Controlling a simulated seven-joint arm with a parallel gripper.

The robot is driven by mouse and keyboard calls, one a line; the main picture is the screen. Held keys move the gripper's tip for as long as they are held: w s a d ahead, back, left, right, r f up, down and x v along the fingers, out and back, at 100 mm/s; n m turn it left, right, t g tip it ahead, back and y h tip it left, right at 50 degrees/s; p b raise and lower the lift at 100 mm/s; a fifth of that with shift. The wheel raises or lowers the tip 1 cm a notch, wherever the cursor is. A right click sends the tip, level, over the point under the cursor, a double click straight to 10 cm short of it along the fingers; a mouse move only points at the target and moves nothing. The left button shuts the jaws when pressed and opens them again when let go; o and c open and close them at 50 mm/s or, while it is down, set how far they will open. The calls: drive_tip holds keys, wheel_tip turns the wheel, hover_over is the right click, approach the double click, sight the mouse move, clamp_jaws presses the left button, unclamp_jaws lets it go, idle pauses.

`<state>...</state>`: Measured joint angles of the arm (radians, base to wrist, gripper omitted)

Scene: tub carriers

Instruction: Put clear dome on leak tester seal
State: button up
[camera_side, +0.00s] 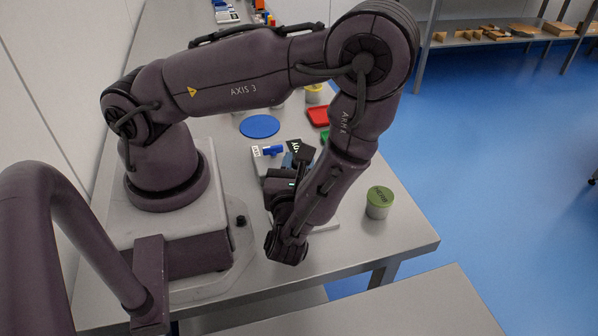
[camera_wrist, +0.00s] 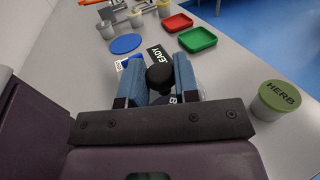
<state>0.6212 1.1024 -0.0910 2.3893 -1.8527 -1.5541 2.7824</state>
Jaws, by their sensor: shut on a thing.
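My gripper (camera_wrist: 160,84) is shut on a black round knob (camera_wrist: 159,74), which sits between its two blue fingers. I take the knob for the top of the clear dome; the dome's see-through body is mostly hidden by the fingers and the gripper bar. In the side view my gripper (camera_side: 289,161) is at the leak tester (camera_side: 262,164), a light grey unit with a blue part and a black display.
A green-lidded tub (camera_side: 380,202) marked HERB stands at the table's right. A blue disc (camera_side: 260,126), a red tray (camera_side: 318,116) and a green tray (camera_wrist: 197,39) lie farther back. Yellow-lidded tubs (camera_wrist: 164,8) stand beyond.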

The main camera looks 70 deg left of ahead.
drive_tip(key=shift+f, duration=0.9)
drive_tip(key=o, duration=1)
drive_tip(key=shift+f, duration=0.1)
